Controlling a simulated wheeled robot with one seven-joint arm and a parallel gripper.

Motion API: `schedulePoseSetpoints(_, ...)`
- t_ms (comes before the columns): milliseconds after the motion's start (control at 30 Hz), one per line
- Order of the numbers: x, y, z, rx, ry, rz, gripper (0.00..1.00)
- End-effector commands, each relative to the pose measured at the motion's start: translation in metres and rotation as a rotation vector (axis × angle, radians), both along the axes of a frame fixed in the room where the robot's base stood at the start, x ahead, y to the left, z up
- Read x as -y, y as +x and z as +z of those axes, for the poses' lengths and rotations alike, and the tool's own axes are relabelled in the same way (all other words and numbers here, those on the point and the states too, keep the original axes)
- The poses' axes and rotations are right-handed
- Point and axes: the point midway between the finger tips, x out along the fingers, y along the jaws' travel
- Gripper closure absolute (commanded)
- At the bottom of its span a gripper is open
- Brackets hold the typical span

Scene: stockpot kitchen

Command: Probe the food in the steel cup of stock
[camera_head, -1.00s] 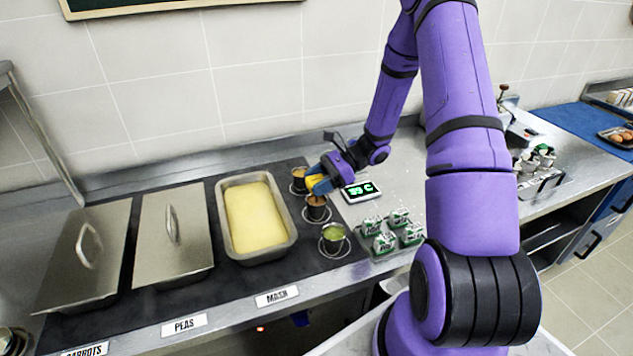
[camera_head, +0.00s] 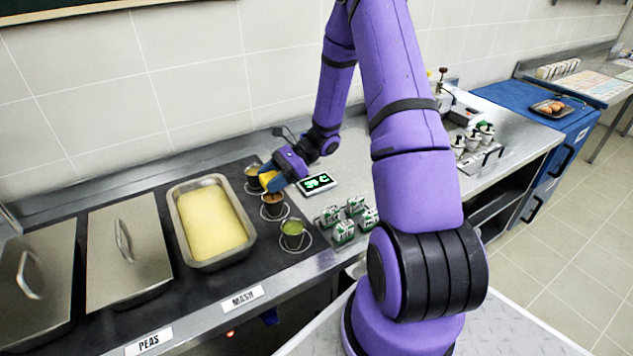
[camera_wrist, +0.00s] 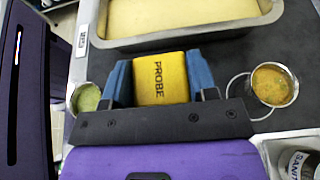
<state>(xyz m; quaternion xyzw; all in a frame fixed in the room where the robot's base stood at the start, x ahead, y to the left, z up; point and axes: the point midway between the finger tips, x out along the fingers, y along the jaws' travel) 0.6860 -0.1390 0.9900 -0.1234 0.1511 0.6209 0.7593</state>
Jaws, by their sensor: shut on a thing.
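My gripper (camera_head: 280,172) is shut on a yellow block marked PROBE (camera_wrist: 162,80), between its blue fingers. In the head view the probe (camera_head: 270,181) is over the row of three steel cups, close above the middle cup (camera_head: 272,208) with brown contents. The back cup (camera_head: 252,184) holds orange-yellow liquid and shows at right in the wrist view (camera_wrist: 272,86). The front cup (camera_head: 292,237) holds something green and shows at left in the wrist view (camera_wrist: 87,98). The middle cup is hidden there by the probe and gripper. Whether the probe tip is in the food cannot be seen.
A pan of mash (camera_head: 212,222) and lidded pans (camera_head: 125,245) stand left of the cups. A display with green digits (camera_head: 318,183) lies just right of my gripper. Several green-and-white boxes (camera_head: 345,231) stand at the front right.

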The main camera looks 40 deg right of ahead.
Motion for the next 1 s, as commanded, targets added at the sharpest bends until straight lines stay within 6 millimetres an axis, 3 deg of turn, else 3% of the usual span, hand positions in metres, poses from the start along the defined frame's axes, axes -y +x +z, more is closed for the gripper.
schedulePoseSetpoints(267,0.000,0.000,0.004,0.001,0.000,0.000,0.71)
schedulePoseSetpoints(1000,0.000,0.000,0.054,0.002,0.000,0.001,0.71)
